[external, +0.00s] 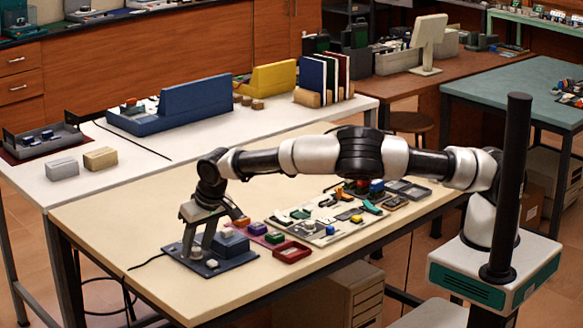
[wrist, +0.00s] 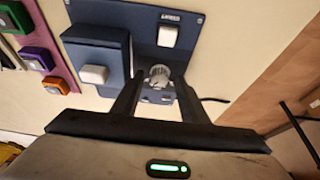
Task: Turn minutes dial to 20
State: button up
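A dark blue panel (external: 240,262) lies flat on the near table with a round grey knob, the only dial-like part I see. The knob (wrist: 160,75) sits between my fingertips in the wrist view. Its scale and setting cannot be read. The panel (wrist: 194,28) also carries a white rocker switch (wrist: 168,36) and a raised blue box with a pale square button (wrist: 94,74). My gripper (wrist: 160,80) points down over the knob, one finger on each side. The fingers stand apart, with a narrow gap seeming to show beside the knob; contact is not clear.
Orange, purple and green blocks (external: 257,228) and a red frame (external: 291,252) lie close to the panel. Several small items on a pale board (external: 330,228) lie farther right. A black cable leaves the panel. The table's front left (external: 150,285) is bare.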

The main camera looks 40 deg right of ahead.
grip_shut()
jog(key=shift+d, duration=0.1)
jog(key=shift+d, duration=0.1)
jog(key=shift+n, duration=0.6)
grip_release()
jog(key=shift+r, duration=0.1)
jog(key=p+v, duration=0.1)
jog(key=v, duration=1.6)
jog(key=shift+d, duration=0.25)
